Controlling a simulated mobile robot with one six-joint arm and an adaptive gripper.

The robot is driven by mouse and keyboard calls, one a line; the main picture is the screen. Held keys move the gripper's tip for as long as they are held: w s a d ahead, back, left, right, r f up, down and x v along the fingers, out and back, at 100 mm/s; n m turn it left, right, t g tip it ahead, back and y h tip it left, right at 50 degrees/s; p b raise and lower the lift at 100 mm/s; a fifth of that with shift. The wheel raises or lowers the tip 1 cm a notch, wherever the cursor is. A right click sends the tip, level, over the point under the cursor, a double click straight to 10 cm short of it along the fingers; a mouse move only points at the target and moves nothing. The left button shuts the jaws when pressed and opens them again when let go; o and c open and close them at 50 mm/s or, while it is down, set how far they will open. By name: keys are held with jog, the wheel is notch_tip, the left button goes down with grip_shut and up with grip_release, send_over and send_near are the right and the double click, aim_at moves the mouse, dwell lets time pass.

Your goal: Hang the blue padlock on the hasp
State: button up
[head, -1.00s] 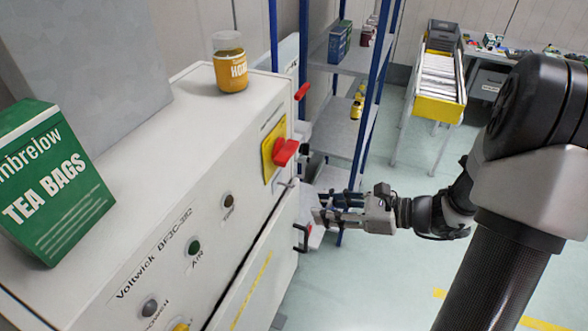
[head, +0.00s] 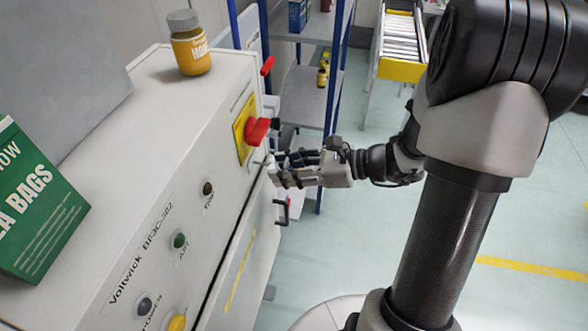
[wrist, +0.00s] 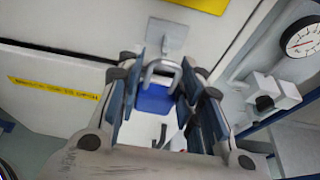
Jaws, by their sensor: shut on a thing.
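The blue padlock (wrist: 155,99) is between my gripper's fingers in the wrist view, with its grey shackle pointing up toward the cabinet. My gripper (wrist: 158,92) is shut on the padlock body. The grey metal hasp (wrist: 170,36) is on the white cabinet face just beyond the shackle. The shackle's top is close to the hasp's lower end; I cannot tell whether they touch or whether the shackle passes through it. In the head view my gripper (head: 280,168) is at the cabinet front, below the red switch, and the padlock is hidden by the fingers.
The white cabinet (head: 150,205) has a red rotary switch (head: 257,130) above the gripper and a black handle (head: 283,209) below it. A honey jar (head: 189,45) and tea box (head: 35,205) stand on top. A shelf rack (head: 305,97) stands behind. Floor to the right is clear.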

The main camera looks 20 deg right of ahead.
aim_at(253, 170)
jog(key=shift+r+b+x, duration=0.2)
jog(key=shift+x, duration=0.7)
jog(key=shift+r+b+x, duration=0.15)
jog(key=shift+b+x, duration=0.05)
jog(key=shift+x, duration=0.7)
jog(key=shift+w+a+f+b, duration=0.35)
jog(key=shift+a, duration=0.2)
jog(key=shift+f, duration=0.15)
jog(key=o, duration=1)
jog(key=shift+w+a+f, duration=0.1)
jog(key=shift+a, duration=0.1)
jog(key=shift+o, duration=0.2)
jog(key=shift+d, duration=0.1)
